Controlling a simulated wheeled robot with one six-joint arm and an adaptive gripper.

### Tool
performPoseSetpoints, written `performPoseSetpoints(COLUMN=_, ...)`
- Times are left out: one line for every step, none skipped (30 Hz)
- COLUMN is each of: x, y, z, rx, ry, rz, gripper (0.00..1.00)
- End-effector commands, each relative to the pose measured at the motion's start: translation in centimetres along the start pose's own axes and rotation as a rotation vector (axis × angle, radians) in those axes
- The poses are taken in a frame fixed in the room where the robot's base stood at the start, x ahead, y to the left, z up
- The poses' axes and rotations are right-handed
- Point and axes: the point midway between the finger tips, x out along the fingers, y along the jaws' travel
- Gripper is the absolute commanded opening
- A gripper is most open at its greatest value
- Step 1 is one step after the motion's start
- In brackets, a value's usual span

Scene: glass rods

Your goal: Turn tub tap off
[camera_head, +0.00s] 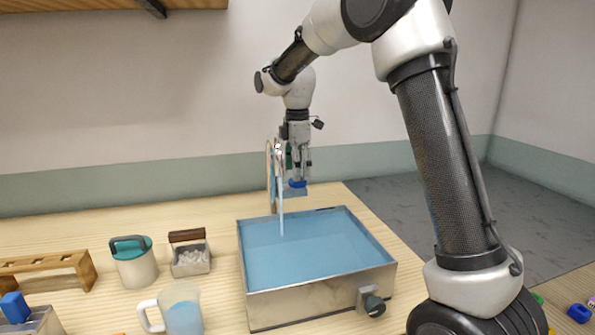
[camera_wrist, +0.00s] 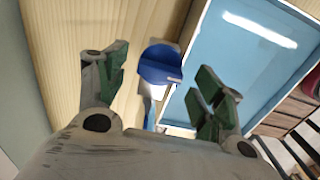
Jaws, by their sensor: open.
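The metal tub (camera_head: 318,302) stands on the wooden table and holds blue water (camera_head: 315,250). The tap (camera_head: 272,180) rises at its back left, and a thin light-blue stream (camera_head: 281,215) falls from it into the tub. The blue tap handle (camera_head: 297,184) is just below my gripper (camera_head: 299,168). In the wrist view, the rounded blue handle (camera_wrist: 160,65) lies between the two green-padded fingers of my open gripper (camera_wrist: 163,80), with gaps on both sides. I cannot tell whether the handle touches anything; the tap's spout is not clear in the wrist view.
A dark knob (camera_head: 373,304) sticks out of the tub's front. Table behind the tub is bare.

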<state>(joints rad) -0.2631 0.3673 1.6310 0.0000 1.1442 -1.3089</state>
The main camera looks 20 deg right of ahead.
Motion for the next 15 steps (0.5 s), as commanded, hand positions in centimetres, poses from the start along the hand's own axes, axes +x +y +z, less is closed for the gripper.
performPoseSetpoints(x=0.38, y=-0.01, z=0.01, rx=0.0, ry=0.0, rz=-0.001, gripper=0.68)
performPoseSetpoints(x=0.54, y=0.0, z=0.01, rx=0.0, ry=0.0, rz=0.0, gripper=0.68)
performPoseSetpoints(x=0.68, y=0.01, z=0.01, rx=0.0, ry=0.0, rz=0.001, gripper=0.68)
performPoseSetpoints(x=0.75, y=0.01, z=0.01, rx=0.001, ry=0.0, rz=0.001, gripper=0.68)
performPoseSetpoints(x=0.79, y=0.01, z=0.01, rx=0.001, ry=0.0, rz=0.001, gripper=0.68)
performPoseSetpoints(x=0.81, y=0.01, z=0.01, rx=0.001, ry=0.0, rz=0.001, gripper=0.68)
performPoseSetpoints(x=0.8, y=0.01, z=0.01, rx=0.001, ry=0.0, rz=0.001, gripper=0.68)
performPoseSetpoints(x=0.8, y=0.01, z=0.01, rx=0.001, ry=0.0, rz=0.001, gripper=0.68)
performPoseSetpoints(x=0.79, y=0.01, z=0.02, rx=0.001, ry=0.0, rz=0.001, gripper=0.68)
performPoseSetpoints(x=0.79, y=0.01, z=0.02, rx=0.001, ry=0.0, rz=0.001, gripper=0.68)
performPoseSetpoints(x=0.78, y=0.01, z=0.02, rx=0.001, ry=0.0, rz=0.001, gripper=0.67)
performPoseSetpoints(x=0.78, y=0.0, z=0.02, rx=0.001, ry=0.0, rz=0.001, gripper=0.59)
performPoseSetpoints(x=0.77, y=0.0, z=0.02, rx=0.001, ry=0.0, rz=0.001, gripper=0.54)
performPoseSetpoints(x=0.77, y=0.0, z=0.02, rx=0.001, ry=0.0, rz=0.001, gripper=0.48)
performPoseSetpoints(x=0.77, y=0.0, z=0.02, rx=0.001, ry=0.0, rz=0.001, gripper=0.41)
